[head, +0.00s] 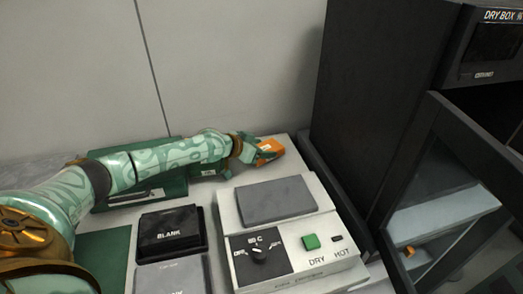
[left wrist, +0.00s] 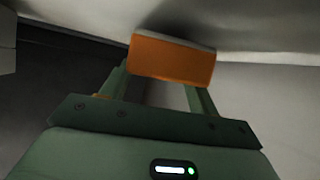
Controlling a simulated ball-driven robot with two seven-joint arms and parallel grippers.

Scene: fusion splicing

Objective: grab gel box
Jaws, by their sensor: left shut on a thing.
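The orange gel box (head: 270,146) is at the back of the table, beyond the white drying machine, in the head view. My left gripper (head: 262,151) is shut on it. In the left wrist view the orange box (left wrist: 171,60) lies between the ends of the two green fingers, with a paler edge along its top. I cannot tell whether the box touches the table. My right gripper is in neither view.
A white machine (head: 232,213) with a grey pad, dial and green button stands in front of the box. A black tray marked BLANK (head: 170,232) is left of it. A dark dry box cabinet (head: 375,90) with an open glass door (head: 440,215) rises on the right. A wall closes the back.

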